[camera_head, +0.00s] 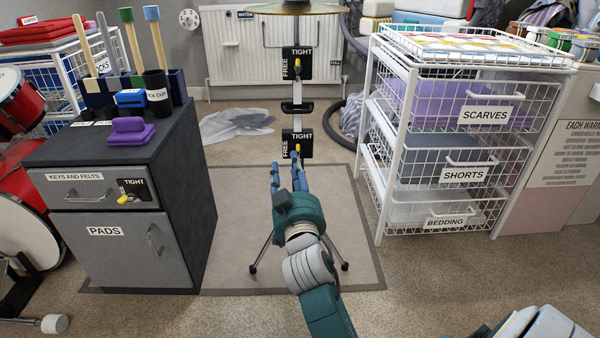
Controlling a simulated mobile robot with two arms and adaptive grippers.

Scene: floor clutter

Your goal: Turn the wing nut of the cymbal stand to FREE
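The cymbal stand stands on a grey mat (340,262), its brass cymbal (300,8) cut by the top edge. It bears two black plates marked FREE and TIGHT. The upper yellow wing nut (297,65) looks roughly upright. The lower yellow wing nut (297,149) also looks upright, toward TIGHT, but it is small and partly behind a fingertip. My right gripper (284,163) reaches up from below, its blue fingers apart with a gap between them. One fingertip is right at the lower nut; I cannot tell whether it touches. My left gripper is not in view.
A dark cabinet (190,190) at left carries another yellow handle (128,198) beside a TIGHT label. A white wire basket rack (376,170) stands close on the right. A radiator (235,60) is behind the stand. A grey cloth (237,125) lies on the floor.

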